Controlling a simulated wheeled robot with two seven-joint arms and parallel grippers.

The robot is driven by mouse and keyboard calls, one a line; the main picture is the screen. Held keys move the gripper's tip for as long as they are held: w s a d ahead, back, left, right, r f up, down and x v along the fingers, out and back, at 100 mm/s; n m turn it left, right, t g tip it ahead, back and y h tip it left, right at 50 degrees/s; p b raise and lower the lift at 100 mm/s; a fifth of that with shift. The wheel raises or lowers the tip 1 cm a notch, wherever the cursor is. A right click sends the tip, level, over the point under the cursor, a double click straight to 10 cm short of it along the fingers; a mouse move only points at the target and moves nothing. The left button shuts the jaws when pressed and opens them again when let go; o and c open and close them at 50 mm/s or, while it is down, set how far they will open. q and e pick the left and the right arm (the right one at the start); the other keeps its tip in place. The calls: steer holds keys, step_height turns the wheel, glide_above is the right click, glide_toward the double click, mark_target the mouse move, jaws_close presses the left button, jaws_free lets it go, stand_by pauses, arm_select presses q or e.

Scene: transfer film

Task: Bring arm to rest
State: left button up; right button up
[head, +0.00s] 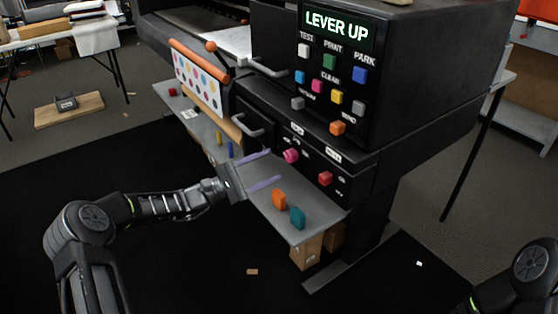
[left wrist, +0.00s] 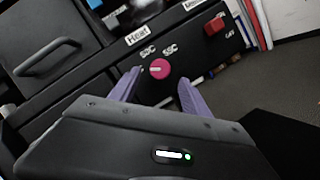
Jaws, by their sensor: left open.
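My left gripper (head: 273,166) is open and empty, its two purple fingers apart in front of the black printer's (head: 430,95) lower front panel. In the left wrist view its fingers (left wrist: 159,80) stand on either side of the line to a pink knob (left wrist: 159,69). The pink knob (head: 291,156) is beyond the fingertips in the head view, with no contact visible. A red switch (head: 325,178) is to its right. My right arm shows only in part at the lower right corner; its gripper is out of view. The printer's display (head: 337,26) reads LEVER UP.
A grey shelf (head: 300,232) under the panel holds an orange piece (head: 279,198), a teal piece (head: 297,217) and other small items. A sheet with coloured dots (head: 198,84) hangs below an orange bar (head: 200,59). Open dark floor mat lies in front of the printer.

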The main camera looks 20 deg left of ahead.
arm_select(q)
steer(key=v, duration=0.3)
steer(key=shift+d, duration=0.1)
